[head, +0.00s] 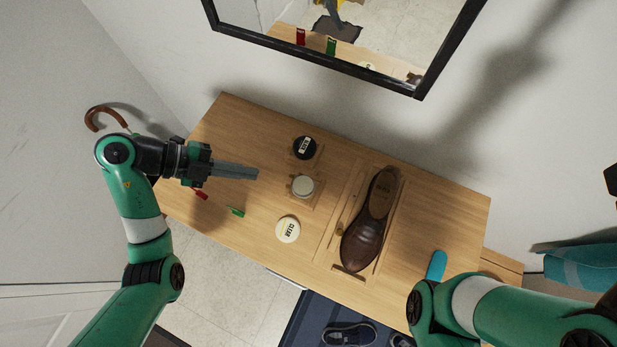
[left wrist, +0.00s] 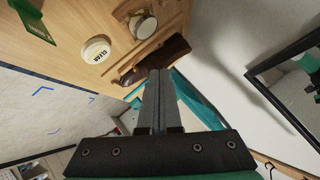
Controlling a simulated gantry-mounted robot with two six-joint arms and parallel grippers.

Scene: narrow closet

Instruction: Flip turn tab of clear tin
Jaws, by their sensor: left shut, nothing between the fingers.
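A round cream piece marked CLEAR (head: 288,229) lies on the wooden table top; it also shows in the left wrist view (left wrist: 97,48). I cannot tell whether it is a loose lid or a whole tin, and no turn tab can be made out. A round tin with a pale top (head: 303,187) sits on a small wooden square behind it, and shows in the left wrist view (left wrist: 143,26). My left gripper (head: 257,173) is shut and empty, above the table and left of the pale tin, apart from it. My right gripper is out of view.
A dark tin (head: 304,147) stands behind the pale one. A brown shoe (head: 364,239) lies in a wooden holder to the right. Small red (head: 200,194) and green (head: 236,211) items stand at left. A black-framed mirror (head: 420,88) is on the wall behind.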

